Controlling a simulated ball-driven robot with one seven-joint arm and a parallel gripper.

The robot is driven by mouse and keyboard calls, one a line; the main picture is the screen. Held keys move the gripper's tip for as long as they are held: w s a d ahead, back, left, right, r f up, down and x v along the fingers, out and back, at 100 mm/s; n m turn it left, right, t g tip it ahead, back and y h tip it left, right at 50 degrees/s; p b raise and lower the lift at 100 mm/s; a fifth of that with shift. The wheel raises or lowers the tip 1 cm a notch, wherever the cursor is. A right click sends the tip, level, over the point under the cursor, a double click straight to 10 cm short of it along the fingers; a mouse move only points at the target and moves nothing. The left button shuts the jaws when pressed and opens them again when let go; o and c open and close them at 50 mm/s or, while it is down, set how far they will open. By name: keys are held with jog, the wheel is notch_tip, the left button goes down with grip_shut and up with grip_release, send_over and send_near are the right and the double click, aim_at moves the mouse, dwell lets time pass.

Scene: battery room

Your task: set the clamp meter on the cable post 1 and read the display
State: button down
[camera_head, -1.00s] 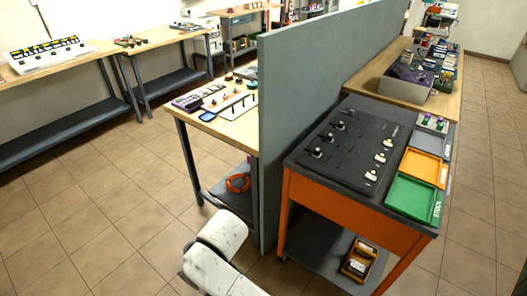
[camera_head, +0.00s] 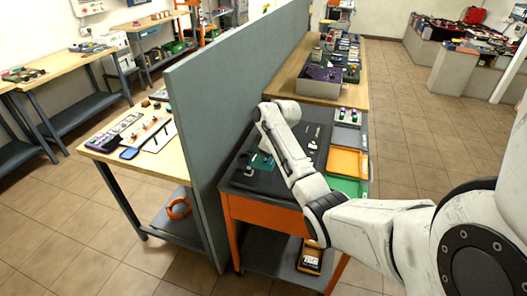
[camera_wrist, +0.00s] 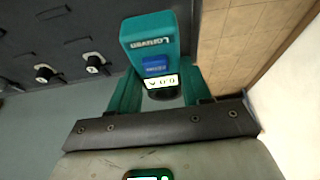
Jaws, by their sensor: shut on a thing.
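My gripper (camera_wrist: 161,84) is shut on a teal clamp meter (camera_wrist: 150,36), with a teal finger on each side of it. The meter has a blue button and a small lit display (camera_wrist: 161,82); it looks like zeros with a unit letter, too small to read surely. Round posts (camera_wrist: 93,63) with white and black parts stand on the dark panel to the left, apart from the meter. I cannot tell which is post 1. In the head view a teal patch (camera_head: 262,162) shows over the dark panel (camera_head: 240,180) near my arm's end; the arm hides much there.
The panel tops an orange cart (camera_head: 262,212). An orange tray (camera_head: 346,162) and a green tray (camera_head: 343,185) lie at its right. A tall grey partition (camera_head: 205,130) stands close on the left. A grey bin (camera_head: 318,84) sits on the bench behind. Floor is open to the right.

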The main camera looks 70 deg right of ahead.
aim_at(267, 163)
jog(key=shift+s+d+r, duration=0.25)
jog(key=shift+s+d, duration=0.15)
jog(key=shift+d, duration=0.25)
jog(key=shift+f+b, duration=1.95)
jog(key=shift+f, duration=0.95)
jog(key=shift+r+p, duration=0.1)
jog(key=shift+p, duration=0.3)
jog(key=shift+f+b, duration=0.3)
jog(key=shift+f, duration=0.15)
jog(key=c, duration=0.8)
grip_release()
jog(key=shift+s, duration=0.1)
jog(key=p+v, duration=0.3)
jog(key=shift+a+r, duration=0.1)
jog(key=shift+p+v, duration=0.35)
jog(key=shift+v, duration=3.55)
